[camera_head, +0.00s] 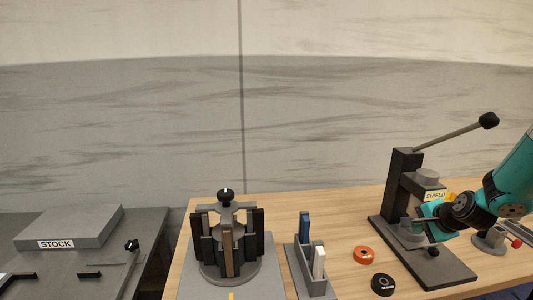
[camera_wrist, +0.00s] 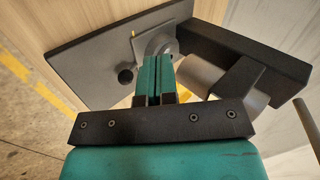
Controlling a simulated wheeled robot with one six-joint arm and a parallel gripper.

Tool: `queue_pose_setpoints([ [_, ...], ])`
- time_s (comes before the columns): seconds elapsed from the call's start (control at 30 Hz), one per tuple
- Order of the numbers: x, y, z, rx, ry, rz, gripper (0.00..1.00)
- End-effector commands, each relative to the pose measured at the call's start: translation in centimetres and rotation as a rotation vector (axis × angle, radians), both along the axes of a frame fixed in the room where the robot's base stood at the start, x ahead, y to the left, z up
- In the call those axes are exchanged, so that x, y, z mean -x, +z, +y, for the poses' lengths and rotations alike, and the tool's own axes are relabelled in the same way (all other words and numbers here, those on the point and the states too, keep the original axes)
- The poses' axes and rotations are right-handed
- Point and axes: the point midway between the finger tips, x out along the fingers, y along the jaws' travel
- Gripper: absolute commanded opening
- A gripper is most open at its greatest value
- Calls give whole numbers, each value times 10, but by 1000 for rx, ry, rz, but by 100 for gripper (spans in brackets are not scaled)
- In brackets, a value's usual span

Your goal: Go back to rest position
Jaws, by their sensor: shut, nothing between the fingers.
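My gripper (camera_wrist: 159,78) is shut and empty in the wrist view, its teal fingers together. It is over the dark base (camera_wrist: 85,58) of the lever press, near a round grey seat (camera_wrist: 160,42). In the head view my gripper (camera_head: 418,221) is at the right, beside the press (camera_head: 402,180) and below its "SHIELD" label (camera_head: 436,196). I cannot tell whether the fingertips touch the press. My teal arm comes in from the right edge.
The press lever (camera_head: 450,134) slants up to the right. An orange disc (camera_head: 363,254) and a black disc (camera_head: 383,284) lie on the wooden table. A rack (camera_head: 309,270) and a round fixture (camera_head: 228,245) stand left. A STOCK block (camera_head: 75,226) sits on a grey table.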

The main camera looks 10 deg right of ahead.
Motion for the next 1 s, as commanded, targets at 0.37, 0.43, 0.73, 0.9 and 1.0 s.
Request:
queue_pose_setpoints([
  [0.37, 110, 113, 259, 287, 1045, 95, 0],
  [0.43, 152, 126, 291, 348, 1249, 97, 0],
  [0.73, 291, 145, 335, 525, 1856, 79, 0],
  [0.9, 307, 145, 335, 544, 1926, 79, 0],
  [1.0, 306, 146, 335, 543, 1924, 79, 0],
])
